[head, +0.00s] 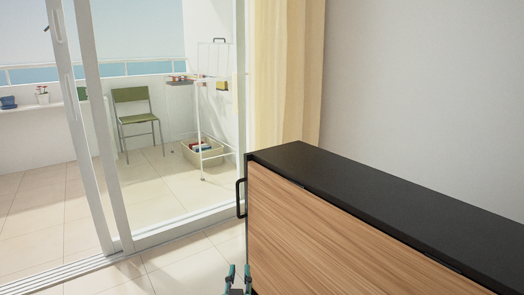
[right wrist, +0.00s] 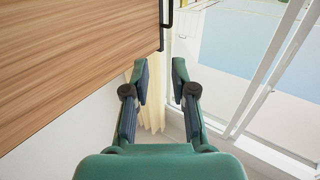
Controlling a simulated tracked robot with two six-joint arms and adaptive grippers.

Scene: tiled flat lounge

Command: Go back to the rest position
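My right gripper (head: 238,272) shows at the bottom edge of the head view, in front of the left end of a wooden cabinet. In the right wrist view its two fingers (right wrist: 159,82) are spread apart with nothing held between them. The black handle (head: 240,198) at the cabinet's left end is above the gripper in the head view. The handle also shows at the top of the right wrist view (right wrist: 167,14), beyond the fingertips. My left gripper is in neither view.
The cabinet (head: 320,235) has a black top and fills the lower right. Left of it, a sliding glass door (head: 88,125) stands partly open onto a balcony with a green chair (head: 134,108) and a white rack (head: 215,110). A beige curtain (head: 285,75) hangs behind the cabinet.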

